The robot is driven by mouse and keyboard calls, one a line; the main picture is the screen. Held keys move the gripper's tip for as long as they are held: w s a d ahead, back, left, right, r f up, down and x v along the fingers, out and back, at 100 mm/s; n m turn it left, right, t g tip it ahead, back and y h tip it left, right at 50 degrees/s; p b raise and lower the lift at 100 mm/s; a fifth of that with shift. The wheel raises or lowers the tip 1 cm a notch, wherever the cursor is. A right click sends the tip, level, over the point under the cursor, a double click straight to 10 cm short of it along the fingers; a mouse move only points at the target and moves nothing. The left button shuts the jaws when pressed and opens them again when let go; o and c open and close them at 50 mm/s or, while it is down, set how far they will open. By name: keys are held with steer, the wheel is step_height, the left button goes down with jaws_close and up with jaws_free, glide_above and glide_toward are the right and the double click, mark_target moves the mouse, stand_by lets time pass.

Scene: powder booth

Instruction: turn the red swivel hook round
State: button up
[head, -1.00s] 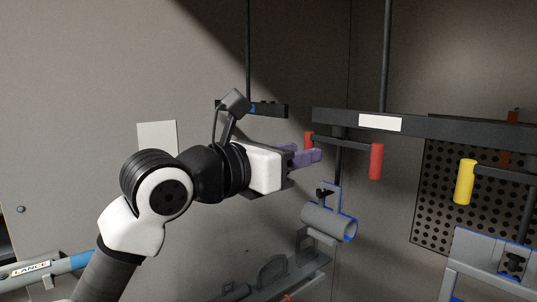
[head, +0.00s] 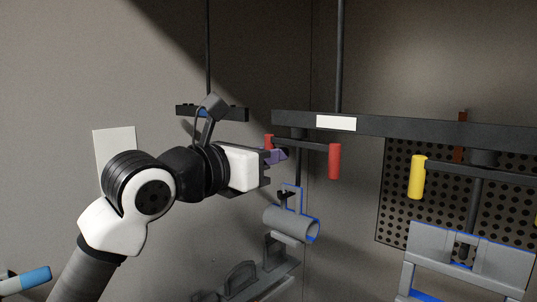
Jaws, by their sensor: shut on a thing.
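The red swivel hook hangs under the dark overhead rail (head: 415,124). It has a dark crossbar with a red grip (head: 334,161) at its right end and another red grip (head: 268,141) at its left end. Only the top of that grip shows; the fingers hide the rest. A grey tube part (head: 290,223) with blue edges hangs below on the hook's dark rod.
A yellow-gripped hook (head: 417,177) hangs to the right, carrying a grey bracket part (head: 470,258) with blue edges. A perforated panel (head: 395,205) is behind it. A grey rack (head: 262,278) stands below the tube. A blue-handled lance (head: 35,276) is at lower left.

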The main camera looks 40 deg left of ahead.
mark_target(331, 169)
steer(key=shift+s+d+b, duration=0.1)
steer(key=shift+s+b, duration=0.35)
steer(key=shift+s, duration=0.55)
steer(key=shift+s+d+f+b, duration=0.1)
steer(key=shift+s+d+b, duration=0.15)
steer(key=shift+s+b, duration=0.25)
steer(key=shift+w+d+b, duration=0.1)
steer(key=shift+d+b, duration=2.65)
steer(key=shift+d, duration=2.45)
steer(key=shift+w+d+b, duration=0.25)
steer(key=shift+w+b, duration=0.1)
steer(key=shift+w, duration=0.65)
steer(key=o, duration=0.7)
